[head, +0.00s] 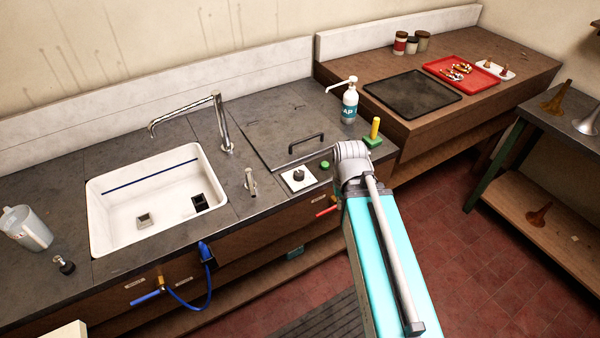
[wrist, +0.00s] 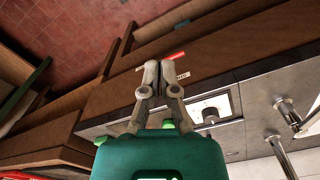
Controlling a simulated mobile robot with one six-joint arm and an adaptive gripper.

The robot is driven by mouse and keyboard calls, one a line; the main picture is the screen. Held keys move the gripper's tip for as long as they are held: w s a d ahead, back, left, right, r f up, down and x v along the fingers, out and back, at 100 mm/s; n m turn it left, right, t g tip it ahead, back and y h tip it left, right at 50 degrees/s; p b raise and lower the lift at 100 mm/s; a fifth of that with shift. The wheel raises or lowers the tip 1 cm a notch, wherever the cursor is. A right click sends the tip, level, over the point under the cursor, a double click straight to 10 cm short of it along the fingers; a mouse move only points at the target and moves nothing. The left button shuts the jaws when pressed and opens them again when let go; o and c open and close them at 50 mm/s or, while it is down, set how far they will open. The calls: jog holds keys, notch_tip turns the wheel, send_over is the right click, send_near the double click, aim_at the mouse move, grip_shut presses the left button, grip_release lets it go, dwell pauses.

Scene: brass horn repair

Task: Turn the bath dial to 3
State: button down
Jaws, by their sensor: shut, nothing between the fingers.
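The bath dial (head: 299,175) is a dark knob on a white square plate (head: 292,186) set in the dark worktop, right of the sink. The dial also shows in the wrist view (wrist: 210,116), right of my gripper, with its plate (wrist: 222,103) around it. The marks on the plate are too small to read, so I cannot tell its setting. My gripper (wrist: 158,66) is shut and empty, apart from the dial. Its fingertips appear over the counter's wooden front. In the head view my arm's end is just right of the dial, and the fingers are not clearly visible.
A green button (head: 325,165) is beside the dial plate. A black handle (head: 306,143) stands on the lid behind it. A small tap (head: 251,182) is to the left, by the white sink (head: 98,215). A red lever (head: 327,211) juts from the counter front.

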jog(key=c, duration=1)
grip_release()
jog(key=shift+w, duration=0.1)
jog(key=o, duration=0.5)
jog(key=shift+w+a+r+n, duration=0.25)
jog(key=shift+w+n, duration=0.2)
jog(key=shift+n, duration=0.15)
jog(key=shift+c, duration=0.2)
jog(key=o, duration=0.4)
jog(key=shift+w+a+r+n+p, duration=0.2)
jog(key=shift+w+n+p, duration=0.1)
jog(key=shift+w+n, duration=0.2)
jog(key=shift+w+a+r+n+p, duration=0.15)
jog(key=shift+w+n+p, duration=0.1)
jog(key=shift+w+n, duration=0.2)
jog(key=shift+c, duration=0.2)
notch_tip(320, 180, up, 6)
jog(key=n+p, duration=0.6)
jog(key=n, duration=1.6)
send_over(299, 173)
jog(key=shift+w+f, duration=0.1)
jog(key=shift+w, duration=0.05)
jog(key=shift+f, duration=0.15)
notch_tip(299, 173, down, 14)
jog(key=b, duration=1.4)
jog(key=shift+r, duration=0.25)
